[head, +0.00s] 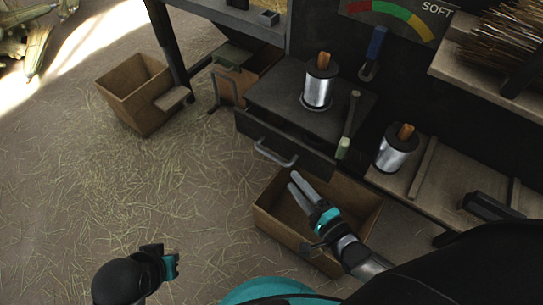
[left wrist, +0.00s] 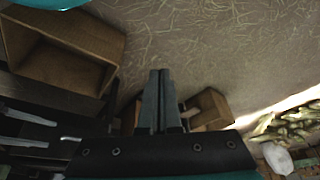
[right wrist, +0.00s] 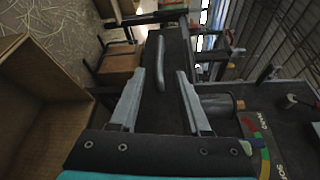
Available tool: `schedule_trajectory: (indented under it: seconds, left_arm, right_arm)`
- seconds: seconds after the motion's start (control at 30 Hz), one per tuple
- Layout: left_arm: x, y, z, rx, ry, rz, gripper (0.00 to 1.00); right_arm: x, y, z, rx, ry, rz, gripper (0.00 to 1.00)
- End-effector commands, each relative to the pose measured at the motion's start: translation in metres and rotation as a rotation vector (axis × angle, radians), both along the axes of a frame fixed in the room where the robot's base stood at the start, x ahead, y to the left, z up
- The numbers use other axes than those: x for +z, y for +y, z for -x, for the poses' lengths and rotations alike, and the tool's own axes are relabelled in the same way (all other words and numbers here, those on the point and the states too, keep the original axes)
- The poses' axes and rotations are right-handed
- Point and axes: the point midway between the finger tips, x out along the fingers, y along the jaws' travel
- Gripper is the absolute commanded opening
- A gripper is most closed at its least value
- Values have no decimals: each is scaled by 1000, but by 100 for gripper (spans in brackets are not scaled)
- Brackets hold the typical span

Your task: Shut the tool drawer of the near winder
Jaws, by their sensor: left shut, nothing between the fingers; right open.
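The near winder (head: 290,90) is a dark bench with a silver spool (head: 318,88) on top. Its tool drawer (head: 300,150) has a dark front that stands a little out from the bench edge; its inside is hard to see. The grey drawer handle (head: 275,155) faces the room. My right gripper (head: 293,180) is open, just below and right of the handle in the head view. In the right wrist view, the handle (right wrist: 161,62) shows between and beyond the open fingers. My left gripper (head: 170,262) is low at the left, away from the drawer; its fingers are together and empty in the left wrist view (left wrist: 158,75).
An open brown box (head: 270,225) stands on the floor under my right gripper. Another wooden box (head: 135,90) stands further left. The straw-strewn floor (head: 150,180) at left is free.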

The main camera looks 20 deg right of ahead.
Motion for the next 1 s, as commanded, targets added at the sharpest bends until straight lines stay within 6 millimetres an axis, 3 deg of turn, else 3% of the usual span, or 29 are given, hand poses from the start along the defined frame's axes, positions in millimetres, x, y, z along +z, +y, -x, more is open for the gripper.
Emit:
schedule_trajectory:
  seconds: [0.37, 0.6, 1.0]
  left_arm:
    - [41, 1, 1, 0, -63, 6, 0]
    - [39, -17, -16, -31, -197, 59, 0]
    - [38, -36, -33, -55, -333, 118, 0]
  right_arm:
    - [-6, 18, -61, -1, -3, -1, 47]
    - [-9, 26, -89, 0, -1, 1, 47]
    - [-10, 31, -108, 0, 1, 1, 47]
